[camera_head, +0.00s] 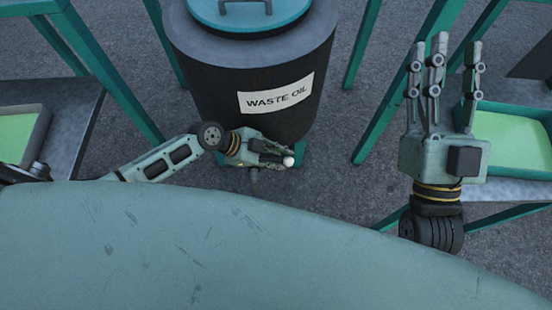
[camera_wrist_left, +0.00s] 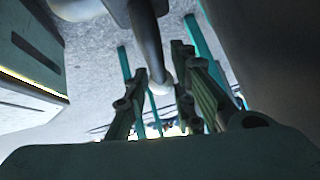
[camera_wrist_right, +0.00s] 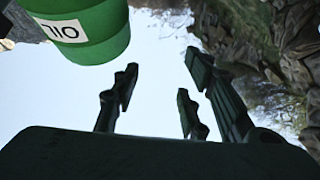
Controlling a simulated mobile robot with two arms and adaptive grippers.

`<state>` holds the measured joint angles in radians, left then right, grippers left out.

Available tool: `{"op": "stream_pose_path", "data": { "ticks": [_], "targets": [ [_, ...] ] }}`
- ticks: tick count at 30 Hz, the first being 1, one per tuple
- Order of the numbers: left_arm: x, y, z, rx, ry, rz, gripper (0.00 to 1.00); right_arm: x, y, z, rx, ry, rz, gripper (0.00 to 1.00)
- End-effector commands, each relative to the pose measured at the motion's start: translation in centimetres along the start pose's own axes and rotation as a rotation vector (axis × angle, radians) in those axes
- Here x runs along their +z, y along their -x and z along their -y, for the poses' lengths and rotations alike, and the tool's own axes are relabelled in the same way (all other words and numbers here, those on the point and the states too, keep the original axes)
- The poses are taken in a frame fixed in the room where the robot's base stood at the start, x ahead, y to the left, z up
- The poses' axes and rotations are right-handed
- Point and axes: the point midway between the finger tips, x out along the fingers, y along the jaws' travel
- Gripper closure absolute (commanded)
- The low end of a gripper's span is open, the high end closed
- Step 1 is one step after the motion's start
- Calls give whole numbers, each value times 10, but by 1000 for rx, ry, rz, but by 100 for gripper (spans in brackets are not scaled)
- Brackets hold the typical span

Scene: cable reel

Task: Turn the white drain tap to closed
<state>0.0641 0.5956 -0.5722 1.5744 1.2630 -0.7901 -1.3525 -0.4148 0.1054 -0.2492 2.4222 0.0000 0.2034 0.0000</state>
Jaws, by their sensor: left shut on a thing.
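The white drain tap (camera_head: 289,160) shows as a small pale knob low in front of the dark waste oil drum (camera_head: 210,75). My left gripper (camera_head: 278,156) is shut on it, with the fingers on either side. In the left wrist view the tap's pale end (camera_wrist_left: 160,86) sits between the fingers of my left gripper (camera_wrist_left: 158,100), below a dark stem. The fingers partly hide the tap, and I cannot tell its exact turn angle. My right gripper (camera_head: 441,65) is raised, open and empty at the right, well away from the drum.
The drum has a teal lid (camera_head: 247,14) and a "WASTE OIL" label (camera_head: 276,93). Green-framed benches with trays stand left and right, including a light green tray (camera_head: 515,140). A green oil drum (camera_wrist_right: 85,30) shows in the right wrist view. Bare grey floor lies between.

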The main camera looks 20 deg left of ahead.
Motion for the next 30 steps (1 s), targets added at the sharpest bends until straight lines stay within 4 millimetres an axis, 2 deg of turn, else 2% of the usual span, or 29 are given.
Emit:
{"op": "stream_pose_path", "data": {
  "ticks": [3,9,23,24,27,30],
  "targets": [
    [-1,1,4,-34,32,9,100,19,0,-2,4,4,103,60],
    [0,0,8,-66,62,18,100,39,4,-5,9,9,202,60],
    [1,0,11,-80,71,19,100,45,5,-6,10,10,228,60],
    [1,0,11,-80,70,19,74,44,5,-6,10,10,228,60],
    [1,0,11,-79,70,19,67,44,5,-6,10,10,228,60],
    [1,0,10,-77,70,19,67,44,5,-6,10,10,228,60]
  ]
}}
